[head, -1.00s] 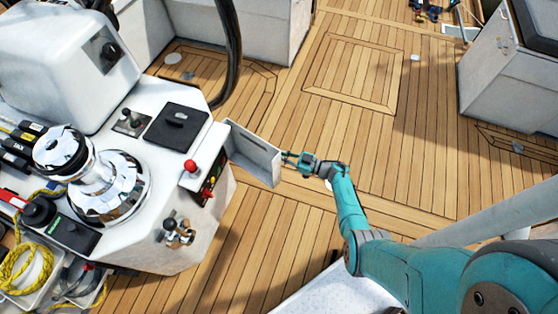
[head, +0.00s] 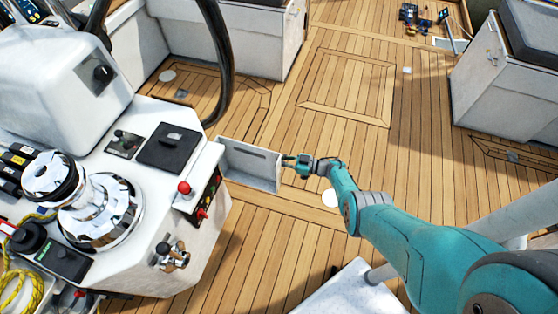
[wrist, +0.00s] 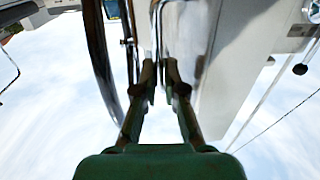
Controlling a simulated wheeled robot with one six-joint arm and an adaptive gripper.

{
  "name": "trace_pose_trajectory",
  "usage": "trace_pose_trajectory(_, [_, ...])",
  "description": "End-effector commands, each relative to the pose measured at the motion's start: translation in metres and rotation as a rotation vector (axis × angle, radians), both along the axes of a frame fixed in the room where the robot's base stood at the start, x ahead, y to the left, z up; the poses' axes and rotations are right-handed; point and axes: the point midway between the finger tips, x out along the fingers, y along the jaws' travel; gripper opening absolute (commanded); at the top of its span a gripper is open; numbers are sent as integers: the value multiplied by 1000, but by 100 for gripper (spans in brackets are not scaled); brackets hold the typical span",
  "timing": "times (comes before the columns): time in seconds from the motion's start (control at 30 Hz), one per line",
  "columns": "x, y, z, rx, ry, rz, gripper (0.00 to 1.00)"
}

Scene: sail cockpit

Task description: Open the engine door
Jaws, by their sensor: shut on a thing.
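The engine door (head: 250,166) is a pale, flat panel with a raised rim, standing out from the right side of the white pedestal (head: 205,215) in the head view. It stands open, with its inner face toward the camera. My gripper (head: 285,161) is at the door's outer free edge, to its right. In the wrist view, my gripper (wrist: 160,72) has its two fingers close together around a thin metal bar (wrist: 160,35), seemingly the door's handle. A pale surface (wrist: 225,50) fills the right of that view. The fingers hide the exact contact.
The pedestal carries a chrome winch (head: 100,215), a red-knobbed lever (head: 184,188) and a black panel (head: 170,147). Open teak deck (head: 350,90) lies beyond and right of the door. A white locker (head: 490,80) stands at the right.

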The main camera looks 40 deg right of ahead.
Motion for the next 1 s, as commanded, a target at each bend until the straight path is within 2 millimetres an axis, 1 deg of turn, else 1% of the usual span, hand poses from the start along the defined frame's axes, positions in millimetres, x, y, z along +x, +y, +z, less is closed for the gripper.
trace_pose_trajectory(0.33, [1,-1,1,1,-2,-1,0])
trace_pose_trajectory(0.37, [1,-1,1,1,-2,-1,17])
trace_pose_trajectory(0.4, [1,-1,1,1,-2,-1,27])
trace_pose_trajectory(0.43, [1,-1,1,1,-2,-1,34])
trace_pose_trajectory(0.8, [-2,-3,0,1,-1,-2,35])
trace_pose_trajectory(0.87, [-5,-6,0,0,-1,-4,35])
trace_pose_trajectory(1.0, [-21,-20,0,0,-1,-5,35])
